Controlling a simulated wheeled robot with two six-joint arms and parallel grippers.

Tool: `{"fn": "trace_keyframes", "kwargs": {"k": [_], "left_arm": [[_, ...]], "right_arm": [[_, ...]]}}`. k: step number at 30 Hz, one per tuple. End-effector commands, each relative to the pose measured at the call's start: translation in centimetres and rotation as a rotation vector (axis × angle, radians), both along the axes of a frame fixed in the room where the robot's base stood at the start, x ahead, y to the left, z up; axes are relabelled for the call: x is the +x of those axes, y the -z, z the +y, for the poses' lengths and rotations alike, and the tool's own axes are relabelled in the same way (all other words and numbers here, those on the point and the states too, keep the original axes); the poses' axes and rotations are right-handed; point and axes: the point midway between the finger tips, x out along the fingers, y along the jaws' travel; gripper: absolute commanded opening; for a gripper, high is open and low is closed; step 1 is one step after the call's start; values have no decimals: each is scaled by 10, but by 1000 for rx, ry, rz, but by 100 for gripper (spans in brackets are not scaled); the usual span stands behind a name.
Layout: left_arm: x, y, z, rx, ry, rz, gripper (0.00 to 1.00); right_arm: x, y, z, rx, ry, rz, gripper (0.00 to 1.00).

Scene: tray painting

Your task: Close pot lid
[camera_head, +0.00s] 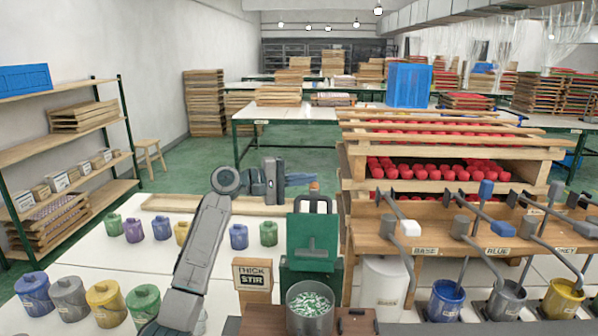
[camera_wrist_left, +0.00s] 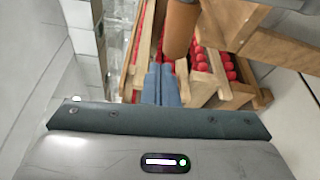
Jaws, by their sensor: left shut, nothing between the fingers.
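A metal pot (camera_head: 310,311) filled with green and white pieces stands open at the bottom centre of the head view. A green lid-like panel (camera_head: 313,237) stands raised above and behind it, with a dark frame and an orange-brown knob (camera_head: 314,187) on top. The knob appears as a brown cylinder (camera_wrist_left: 182,25) in the left wrist view. My left gripper (camera_head: 312,178) reaches in from the left at knob height, its blue-grey fingers (camera_wrist_left: 161,84) shut together and empty. The fingertips look close to the knob; I cannot tell whether they touch. My right gripper is not in view.
A THICK STIR sign (camera_head: 252,275) stands left of the pot. To the right is a wooden rack (camera_head: 455,226) with levers over paint buckets (camera_head: 445,301), and red items behind. Several coloured pots stand on the white table (camera_head: 90,262) at left.

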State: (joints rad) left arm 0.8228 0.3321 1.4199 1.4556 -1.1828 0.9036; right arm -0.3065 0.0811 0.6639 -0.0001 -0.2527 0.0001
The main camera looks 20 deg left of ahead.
Motion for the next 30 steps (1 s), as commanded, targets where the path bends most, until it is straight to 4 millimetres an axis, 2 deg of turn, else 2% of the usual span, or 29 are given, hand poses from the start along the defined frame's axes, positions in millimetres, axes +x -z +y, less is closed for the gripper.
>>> {"fn": "trace_keyframes", "kwargs": {"k": [6,22,30], "left_arm": [[-10,-2,-3,-1,0,1,0],[-15,-4,-4,8,0,-25,0],[-39,-18,-10,47,1,-164,0]], "right_arm": [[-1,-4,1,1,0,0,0],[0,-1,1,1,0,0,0],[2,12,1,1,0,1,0]]}}
